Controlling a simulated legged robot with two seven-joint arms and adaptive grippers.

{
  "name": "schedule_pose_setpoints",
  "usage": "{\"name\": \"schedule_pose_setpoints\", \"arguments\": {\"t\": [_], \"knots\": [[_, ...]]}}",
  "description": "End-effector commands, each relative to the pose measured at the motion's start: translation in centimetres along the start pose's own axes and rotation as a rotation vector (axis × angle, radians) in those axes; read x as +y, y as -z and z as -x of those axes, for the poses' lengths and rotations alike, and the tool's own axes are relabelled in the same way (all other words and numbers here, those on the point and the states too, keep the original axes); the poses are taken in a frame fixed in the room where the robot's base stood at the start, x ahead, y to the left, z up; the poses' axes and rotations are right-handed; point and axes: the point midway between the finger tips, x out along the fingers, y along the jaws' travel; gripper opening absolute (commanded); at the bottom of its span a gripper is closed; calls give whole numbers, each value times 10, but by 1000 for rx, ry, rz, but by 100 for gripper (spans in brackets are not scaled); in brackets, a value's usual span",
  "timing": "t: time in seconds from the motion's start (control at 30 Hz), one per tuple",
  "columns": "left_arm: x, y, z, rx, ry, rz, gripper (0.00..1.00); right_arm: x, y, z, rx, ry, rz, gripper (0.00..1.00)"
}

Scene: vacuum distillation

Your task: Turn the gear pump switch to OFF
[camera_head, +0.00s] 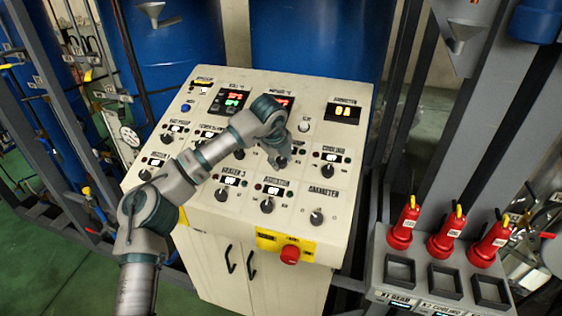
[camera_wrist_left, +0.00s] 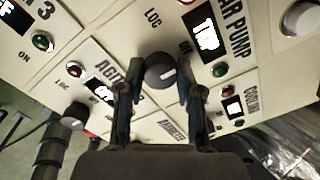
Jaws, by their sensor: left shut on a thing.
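The gear pump switch (camera_wrist_left: 160,71) is a round dark knob with a white pointer mark. My left gripper (camera_head: 279,162) reaches over the middle of the sloped control panel (camera_head: 190,205). In the left wrist view its two fingers (camera_wrist_left: 160,88) stand on either side of the knob, shut on it. In the head view the gripper and wrist hide most of this switch. My right gripper is not in view.
Similar knobs sit close around, such as the agitator (camera_head: 267,205), heater 3 (camera_head: 222,194) and anameter (camera_head: 317,216) ones. A red emergency button (camera_head: 290,254) is on the front edge.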

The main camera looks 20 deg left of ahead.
Motion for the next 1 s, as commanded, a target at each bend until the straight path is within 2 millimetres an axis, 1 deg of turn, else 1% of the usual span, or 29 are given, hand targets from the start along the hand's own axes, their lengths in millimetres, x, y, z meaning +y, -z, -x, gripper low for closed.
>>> {"name": "schedule_pose_setpoints", "arguments": {"t": [0.03,0.43,0.47,0.5,0.53,0.87,0.97,1.0], "knots": [[2,2,-4,4,-8,2,1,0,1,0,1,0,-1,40],[2,2,-4,4,-9,5,1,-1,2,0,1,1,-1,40],[2,2,-4,4,-8,5,43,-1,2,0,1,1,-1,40],[2,2,-3,4,-8,5,53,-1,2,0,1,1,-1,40],[2,2,-3,3,-7,5,61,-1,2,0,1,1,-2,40],[1,1,2,1,-1,6,61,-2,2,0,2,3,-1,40],[0,0,11,0,-1,6,61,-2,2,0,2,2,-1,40],[0,0,18,-1,0,6,61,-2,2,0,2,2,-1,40]]}}
